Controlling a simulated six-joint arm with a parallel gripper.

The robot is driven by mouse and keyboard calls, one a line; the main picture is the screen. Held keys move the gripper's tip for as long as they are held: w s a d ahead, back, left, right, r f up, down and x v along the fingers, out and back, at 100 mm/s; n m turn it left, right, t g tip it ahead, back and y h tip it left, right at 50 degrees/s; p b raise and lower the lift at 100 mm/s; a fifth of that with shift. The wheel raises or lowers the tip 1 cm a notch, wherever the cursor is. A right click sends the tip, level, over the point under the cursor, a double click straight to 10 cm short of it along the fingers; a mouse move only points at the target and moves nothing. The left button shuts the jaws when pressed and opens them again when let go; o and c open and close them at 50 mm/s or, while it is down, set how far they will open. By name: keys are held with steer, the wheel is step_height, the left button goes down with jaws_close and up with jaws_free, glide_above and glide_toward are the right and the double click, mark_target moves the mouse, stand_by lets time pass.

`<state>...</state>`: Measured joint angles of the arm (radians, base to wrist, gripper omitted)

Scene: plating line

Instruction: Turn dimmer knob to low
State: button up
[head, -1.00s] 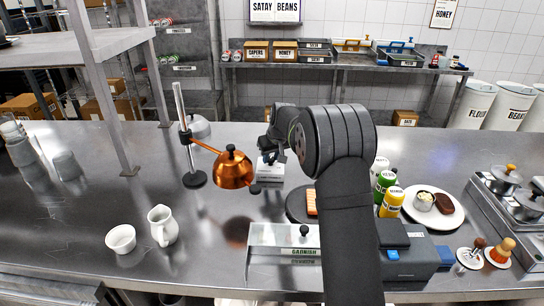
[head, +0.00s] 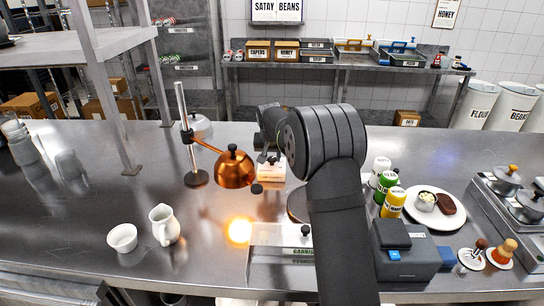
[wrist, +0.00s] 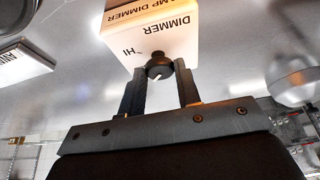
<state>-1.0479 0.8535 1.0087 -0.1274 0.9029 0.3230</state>
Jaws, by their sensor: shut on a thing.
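The dimmer box (wrist: 165,35) is white with "DIMMER" and "HI" lettering, which appears upside down in the wrist view. Its dark knob (wrist: 159,67) has a pale pointer mark and sits between the fingers of my gripper (wrist: 161,80), shut on it. In the head view the dimmer box (head: 270,174) is partly hidden by my gripper (head: 268,157). The copper heat lamp (head: 234,170) hangs from a stand just left of the box. It is lit, and a bright warm glow shows on the counter below it.
A lidded garnish container (head: 268,238) stands in front of the box. A white pitcher (head: 164,225) and small bowl (head: 122,238) are at left. Bottles (head: 392,203), a plate of food (head: 450,217) and a dark appliance (head: 405,255) are at right. Counter between pitcher and lamp is clear.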

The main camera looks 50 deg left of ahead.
steer(key=o, duration=1)
steer(key=shift+c, duration=0.2)
steer(key=v, duration=1.7)
steer(key=shift+r, duration=0.2)
